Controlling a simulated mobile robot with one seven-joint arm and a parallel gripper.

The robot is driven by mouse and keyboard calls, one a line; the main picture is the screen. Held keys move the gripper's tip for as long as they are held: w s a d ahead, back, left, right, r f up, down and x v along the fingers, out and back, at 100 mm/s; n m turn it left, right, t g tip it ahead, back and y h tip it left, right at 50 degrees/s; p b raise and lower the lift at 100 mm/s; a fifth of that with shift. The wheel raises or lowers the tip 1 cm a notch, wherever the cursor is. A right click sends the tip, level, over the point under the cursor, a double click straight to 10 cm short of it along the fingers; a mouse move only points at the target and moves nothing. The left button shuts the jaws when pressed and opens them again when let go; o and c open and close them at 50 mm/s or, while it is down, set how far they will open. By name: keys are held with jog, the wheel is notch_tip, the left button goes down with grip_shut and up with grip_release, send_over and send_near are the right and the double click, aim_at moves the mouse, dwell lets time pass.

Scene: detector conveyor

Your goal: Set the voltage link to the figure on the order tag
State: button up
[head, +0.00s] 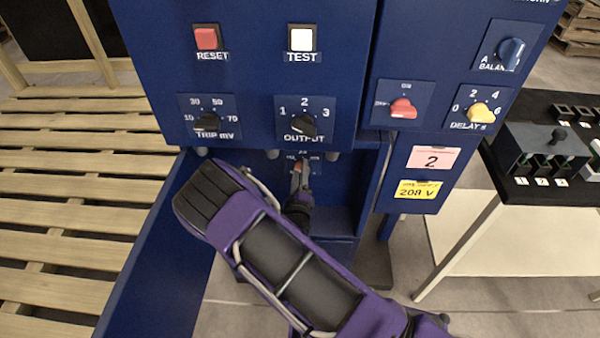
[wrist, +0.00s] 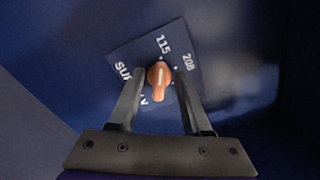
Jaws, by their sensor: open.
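The voltage link is a small orange knob (wrist: 158,80) with a pale line, on a blue plate (wrist: 133,58) marked SUPPLY V, 115 and 208 in the wrist view. Its line runs roughly toward 115; any further figure is hidden by a finger. My gripper (wrist: 159,76) is open, with one finger on each side of the knob; I cannot tell whether they touch it. In the head view my gripper (head: 300,178) reaches into the recess under the cabinet and largely hides the plate. The yellow order tag (head: 416,196) reads 208 V.
Above are the TRIP mV knob (head: 206,121), OUTPUT knob (head: 303,126), RESET button (head: 206,38) and TEST button (head: 301,39). On the right are a red knob (head: 402,108), the yellow DELAY knob (head: 479,114) and a pink tag (head: 432,159) reading 2. Recess walls surround my gripper.

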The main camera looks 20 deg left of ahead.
jog(key=shift+c, duration=0.3)
grip_shut()
jog(key=shift+m, duration=0.3)
jog(key=m+p, duration=0.1)
jog(key=m, duration=0.2)
jog(key=m+p, duration=0.1)
jog(key=m, duration=0.3)
jog(key=m+p, duration=0.1)
jog(key=m, duration=0.3)
jog(key=shift+d+r, duration=0.1)
jog(key=shift+d, duration=0.15)
dwell(0.5)
jog(key=shift+o, duration=0.3)
grip_release()
